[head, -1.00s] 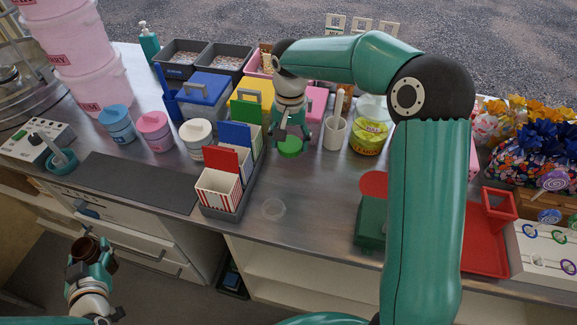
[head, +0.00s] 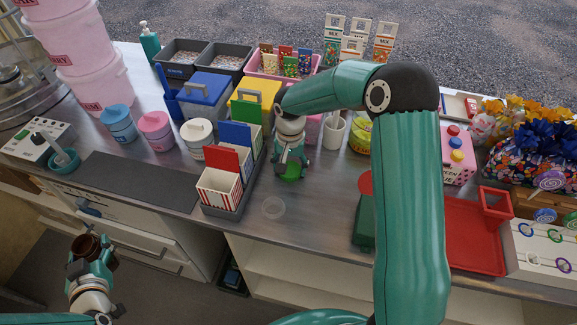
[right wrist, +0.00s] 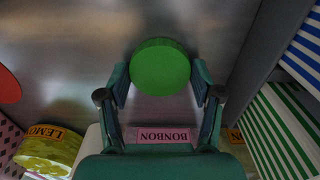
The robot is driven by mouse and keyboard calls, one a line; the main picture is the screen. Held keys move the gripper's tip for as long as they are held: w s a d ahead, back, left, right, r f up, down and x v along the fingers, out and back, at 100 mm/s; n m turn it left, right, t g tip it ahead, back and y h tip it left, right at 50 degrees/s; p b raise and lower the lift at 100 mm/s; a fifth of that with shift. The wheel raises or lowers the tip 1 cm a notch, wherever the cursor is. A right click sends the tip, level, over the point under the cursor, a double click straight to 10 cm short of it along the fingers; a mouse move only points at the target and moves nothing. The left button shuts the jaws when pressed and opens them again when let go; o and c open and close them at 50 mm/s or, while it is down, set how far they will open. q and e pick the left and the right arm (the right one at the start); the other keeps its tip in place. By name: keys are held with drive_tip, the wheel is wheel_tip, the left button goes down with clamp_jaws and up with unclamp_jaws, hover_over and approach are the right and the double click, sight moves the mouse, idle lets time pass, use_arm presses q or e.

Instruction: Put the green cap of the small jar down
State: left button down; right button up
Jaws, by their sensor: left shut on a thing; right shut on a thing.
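The green cap (head: 289,174) is a round disc in my right gripper (head: 291,166), over the metal counter beside the striped boxes. In the right wrist view the cap (right wrist: 160,66) sits between the two fingers (right wrist: 160,84), which are shut on it. I cannot tell whether its underside touches the counter. My left gripper (head: 91,262) is at the lower left, in front of the counter, shut on a small brown open-topped jar (head: 86,246).
A grey rack (head: 236,203) of striped boxes stands to the left. A green scale-like device (head: 364,221) and a red tray (head: 475,240) are to the right. Bare counter (head: 318,205) lies between.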

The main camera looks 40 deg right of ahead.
sight(290, 169)
drive_tip(key=shift+f, duration=0.1)
drive_tip(key=o, duration=1.3)
wheel_tip(290, 169, up, 12)
drive_tip(key=shift+r+b, duration=0.1)
drive_tip(key=shift+b, duration=0.45)
